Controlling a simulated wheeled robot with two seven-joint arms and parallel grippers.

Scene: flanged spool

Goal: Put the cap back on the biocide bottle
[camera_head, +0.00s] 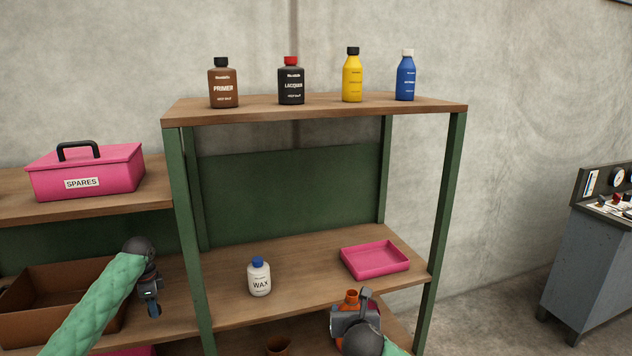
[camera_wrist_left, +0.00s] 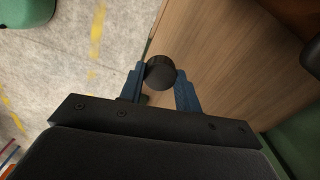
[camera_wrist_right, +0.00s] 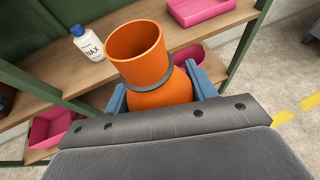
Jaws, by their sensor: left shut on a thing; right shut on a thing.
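My left gripper (camera_head: 152,306) is at the left, in front of the shelf post and beside the brown box. In the left wrist view its jaws (camera_wrist_left: 160,88) are shut on a round black cap (camera_wrist_left: 160,72). My right gripper (camera_head: 350,318) is low in front of the right shelf. In the right wrist view its jaws (camera_wrist_right: 165,95) are shut on an orange bottle (camera_wrist_right: 162,94) with a wide open mouth and a grey ring round its neck. No label shows on it, so I cannot read that it is biocide. Its orange top also shows in the head view (camera_head: 351,296). Cap and bottle are far apart.
A white wax bottle (camera_head: 259,277) and a pink tray (camera_head: 374,259) stand on the middle shelf. Several capped bottles line the top shelf (camera_head: 320,106). A brown box (camera_head: 28,283) and a pink spares box (camera_head: 90,172) are left. A small brown cup (camera_head: 279,346) is lower down.

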